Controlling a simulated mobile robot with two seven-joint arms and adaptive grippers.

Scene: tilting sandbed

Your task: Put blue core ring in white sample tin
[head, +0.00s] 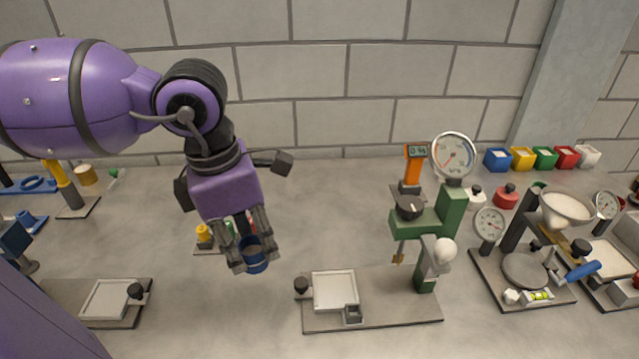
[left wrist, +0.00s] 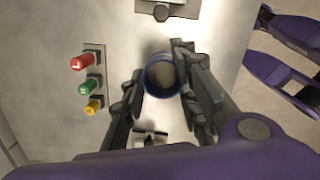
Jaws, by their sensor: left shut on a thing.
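My left gripper (head: 253,266) points down over the middle left of the bench. It is shut on the blue core ring (head: 255,254), a short dark blue open cylinder between its two fingers. In the left wrist view the ring (left wrist: 163,95) is seen from above, with a finger on each side and its hollow centre facing the camera. Its height over the bench is hard to tell. The white sample tin (head: 587,158) stands far off at the back right, at the right end of a row of coloured tins.
Red, yellow, green and blue tins (head: 497,161) share the back row. A green press with a dial (head: 447,210) and a funnel stand (head: 566,208) rise between my left gripper and that row. A tray plate (head: 390,315) lies in front. A post (head: 65,185) stands left.

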